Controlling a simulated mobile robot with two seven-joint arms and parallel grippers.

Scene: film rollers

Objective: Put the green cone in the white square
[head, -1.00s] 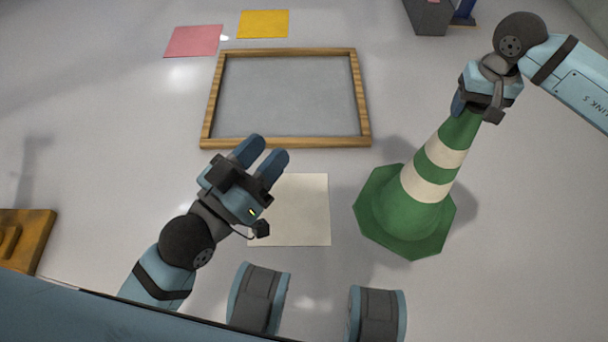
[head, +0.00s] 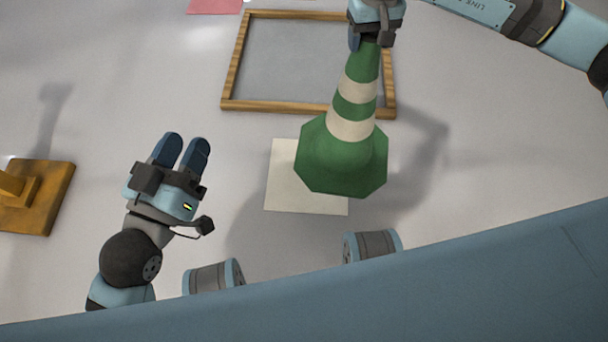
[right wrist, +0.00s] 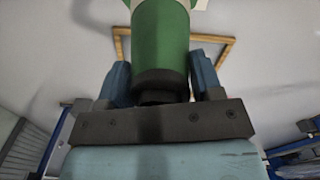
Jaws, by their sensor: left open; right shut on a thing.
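The green cone (head: 345,165) with two white bands hangs from my right gripper (head: 370,42), which is shut on its top. In the head view its base covers the right part of the white square (head: 290,190) on the floor. The cone's shadow lies apart from its base, so it appears to be above the floor. In the right wrist view the cone's green top (right wrist: 160,45) is between the two fingers (right wrist: 160,85). My left gripper (head: 183,150) is open and empty, left of the white square.
A wooden frame (head: 300,108) around a grey area lies behind the white square. A pink square (head: 215,5) is at the top edge. A yellow-brown wooden object (head: 40,205) is at the far left. Floor to the right is clear.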

